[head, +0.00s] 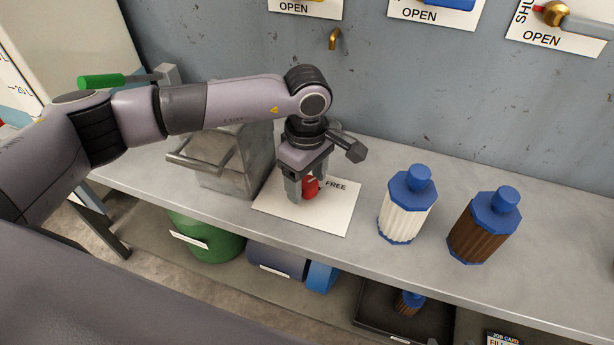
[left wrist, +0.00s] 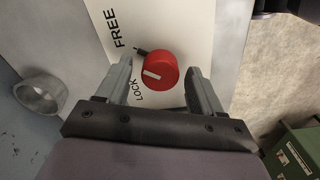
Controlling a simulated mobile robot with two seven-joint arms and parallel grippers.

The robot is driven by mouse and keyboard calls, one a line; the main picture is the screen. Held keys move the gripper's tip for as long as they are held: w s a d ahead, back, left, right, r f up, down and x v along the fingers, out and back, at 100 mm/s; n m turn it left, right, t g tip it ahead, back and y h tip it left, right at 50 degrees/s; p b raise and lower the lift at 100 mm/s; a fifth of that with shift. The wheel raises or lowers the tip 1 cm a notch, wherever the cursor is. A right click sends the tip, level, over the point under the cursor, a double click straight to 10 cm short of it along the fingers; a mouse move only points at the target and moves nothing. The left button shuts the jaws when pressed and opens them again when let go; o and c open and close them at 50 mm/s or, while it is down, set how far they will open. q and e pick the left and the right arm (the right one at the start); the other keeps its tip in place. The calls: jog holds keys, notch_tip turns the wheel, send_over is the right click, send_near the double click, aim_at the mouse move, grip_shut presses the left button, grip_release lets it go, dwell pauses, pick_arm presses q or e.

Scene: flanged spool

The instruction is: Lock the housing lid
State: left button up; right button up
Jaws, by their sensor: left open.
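A red knob (head: 311,187) stands on a white plate (head: 330,216) marked FREE on the grey bench. The left wrist view shows the knob (left wrist: 160,71) with a white mark on its left side, and the words FREE and LOCK to the left on the plate (left wrist: 180,25). A small dark pin (left wrist: 142,52) sits beside the knob, toward FREE. My left gripper (head: 306,192) points down over the plate, open, one finger on each side of the knob; the wrist view shows its fingers (left wrist: 158,82) apart from it. A grey metal housing (head: 225,165) stands just left. My right gripper is not visible.
A white spool-like bottle (head: 407,208) and a brown one (head: 482,228), both with blue caps, stand right of the plate. A green container (head: 205,238) and bins (head: 277,258) sit on the shelf below. The wall with OPEN signs rises behind.

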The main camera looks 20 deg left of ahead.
pick_arm(q)
jog(key=c, duration=1.1)
jog(key=shift+o, duration=0.2)
